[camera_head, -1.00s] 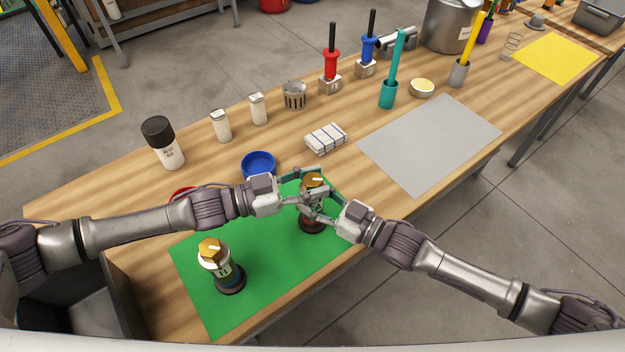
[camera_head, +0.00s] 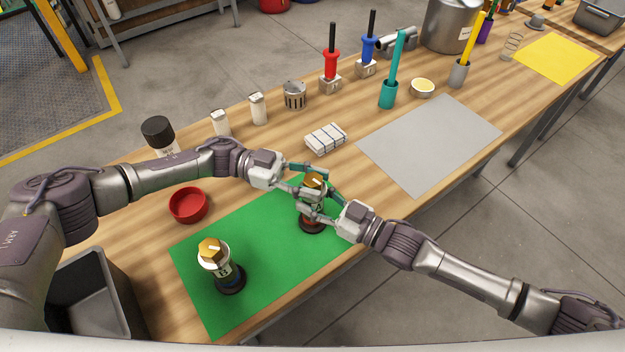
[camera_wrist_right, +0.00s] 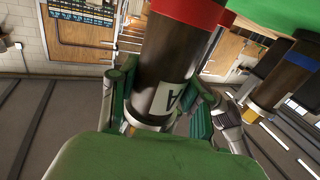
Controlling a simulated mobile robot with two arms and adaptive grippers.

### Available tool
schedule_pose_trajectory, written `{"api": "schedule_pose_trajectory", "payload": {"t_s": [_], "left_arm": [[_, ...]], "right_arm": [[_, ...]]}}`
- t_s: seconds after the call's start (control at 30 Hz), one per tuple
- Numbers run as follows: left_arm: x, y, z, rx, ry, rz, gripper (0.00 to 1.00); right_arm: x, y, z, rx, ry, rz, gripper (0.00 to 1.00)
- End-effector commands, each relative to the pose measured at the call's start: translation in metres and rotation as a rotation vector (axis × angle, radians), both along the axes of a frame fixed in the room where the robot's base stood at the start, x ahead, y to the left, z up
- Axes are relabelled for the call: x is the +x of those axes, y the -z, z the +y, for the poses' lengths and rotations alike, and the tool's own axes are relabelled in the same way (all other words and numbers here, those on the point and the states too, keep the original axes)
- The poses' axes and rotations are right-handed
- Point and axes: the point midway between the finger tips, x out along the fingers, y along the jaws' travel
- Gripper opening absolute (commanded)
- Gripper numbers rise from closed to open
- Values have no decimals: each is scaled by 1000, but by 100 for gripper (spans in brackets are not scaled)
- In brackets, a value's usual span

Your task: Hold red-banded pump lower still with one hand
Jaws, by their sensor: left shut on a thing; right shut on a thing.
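The red-banded pump (camera_head: 312,226) stands upright at the right side of the green mat (camera_head: 262,245), with a gold cap (camera_head: 313,180) on top. My left gripper (camera_head: 318,182) comes in from the left and is shut on the gold cap. My right gripper (camera_head: 315,207) is shut around the pump's lower body, below the cap. In the right wrist view the brown body (camera_wrist_right: 172,65), with its red band and an "A" label, appears upside down between my green fingers. The fingers partly hide the pump in the head view.
A second gold-capped pump (camera_head: 222,265) stands on the mat's left part; its blue band shows in the right wrist view (camera_wrist_right: 297,82). A red bowl (camera_head: 188,206) sits left of the mat. A white bundle (camera_head: 326,138) and a bare grey mat (camera_head: 428,145) lie behind.

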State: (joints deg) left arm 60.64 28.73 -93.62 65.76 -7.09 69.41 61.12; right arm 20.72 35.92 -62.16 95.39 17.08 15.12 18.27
Motion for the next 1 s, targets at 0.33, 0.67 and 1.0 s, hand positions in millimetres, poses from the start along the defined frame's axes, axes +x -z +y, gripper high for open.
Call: {"api": "schedule_pose_trajectory", "payload": {"t_s": [0.33, 0.67, 1.0], "left_arm": [[2, -1, -2, -1, 238, -5, 7], [1, -1, -1, -2, 335, -3, 7], [0, -1, -1, -2, 347, 0, 7]], "right_arm": [[-1, 0, 1, 1, -2, 1, 0], [-1, 0, 1, 1, -3, 1, 0], [-1, 0, 1, 1, -3, 2, 0]]}}
